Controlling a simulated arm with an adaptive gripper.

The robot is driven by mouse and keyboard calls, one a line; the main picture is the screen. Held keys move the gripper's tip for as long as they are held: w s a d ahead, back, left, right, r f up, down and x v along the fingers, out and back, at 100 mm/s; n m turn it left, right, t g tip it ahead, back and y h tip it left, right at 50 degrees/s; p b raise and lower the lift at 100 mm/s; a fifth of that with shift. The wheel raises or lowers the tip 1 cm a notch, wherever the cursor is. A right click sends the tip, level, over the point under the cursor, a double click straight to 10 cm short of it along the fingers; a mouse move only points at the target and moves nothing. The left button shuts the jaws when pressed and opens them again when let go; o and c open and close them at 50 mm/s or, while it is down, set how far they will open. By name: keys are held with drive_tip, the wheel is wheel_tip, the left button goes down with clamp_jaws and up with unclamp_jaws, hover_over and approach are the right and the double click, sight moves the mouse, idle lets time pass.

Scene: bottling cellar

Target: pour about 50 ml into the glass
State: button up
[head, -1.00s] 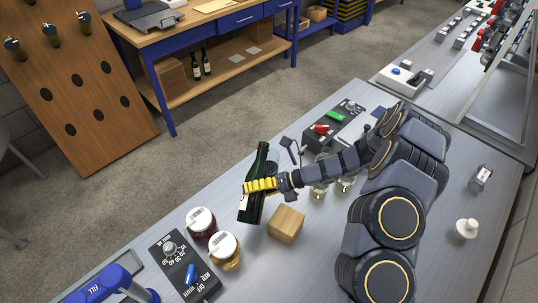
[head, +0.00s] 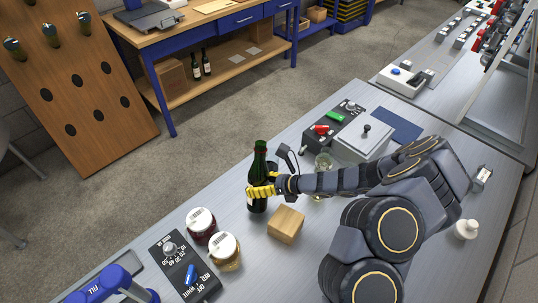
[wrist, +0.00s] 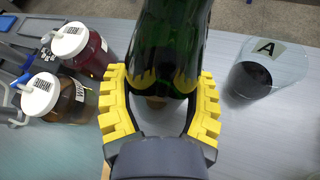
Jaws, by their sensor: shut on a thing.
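My gripper (head: 262,191) has its yellow fingers closed around a dark green bottle (head: 259,168). The bottle stands upright beside the wooden block; I cannot tell whether its base touches the bench. In the wrist view the bottle (wrist: 168,40) fills the space between the yellow fingers (wrist: 162,110). A clear glass (wrist: 285,50) with a label "A" stands to the right of the bottle there and holds dark liquid. In the head view a glass (head: 322,160) shows just behind my arm, which hides part of that area.
A wooden block (head: 286,224) is close in front of the bottle. Two white-lidded jars, one red (head: 201,225) and one amber (head: 225,251), stand to the left. A control panel (head: 184,268) lies beside them. A grey box (head: 362,143) stands beyond my arm.

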drive_tip(key=shift+w+d+f+n+t, duration=0.1)
drive_tip(key=shift+w+n+t, duration=0.1)
drive_tip(key=shift+n+t, duration=0.3)
drive_tip(key=shift+w+d+f+n+t, duration=0.1)
drive_tip(key=shift+w+n+t, duration=0.05)
drive_tip(key=shift+n+t, duration=0.3)
